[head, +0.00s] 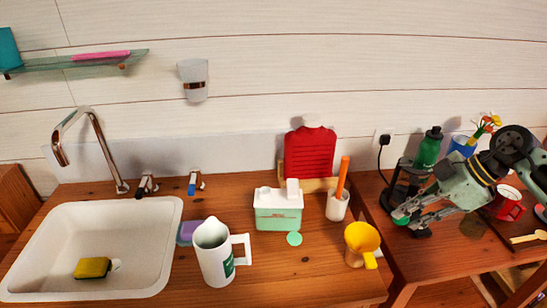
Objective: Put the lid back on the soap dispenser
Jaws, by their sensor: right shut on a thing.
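A mint-green box-shaped dispenser with a white top (278,217) stands upright on the wooden counter; I take it to be the soap dispenser. A raised white block stands on its top. A small flat mint-green disc (294,239) lies on the counter just in front of it. My right gripper (403,217) is at the right, over the side table, well apart from the dispenser. It is shut on a small green thing (400,216), perhaps the lid, mostly hidden by the fingers. My left gripper is not in view.
A white pitcher (214,254) and a yellow cup (360,240) flank the dispenser's front. The sink (150,222) is left. A green bottle (428,150) and red mug (508,204) are near my right arm.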

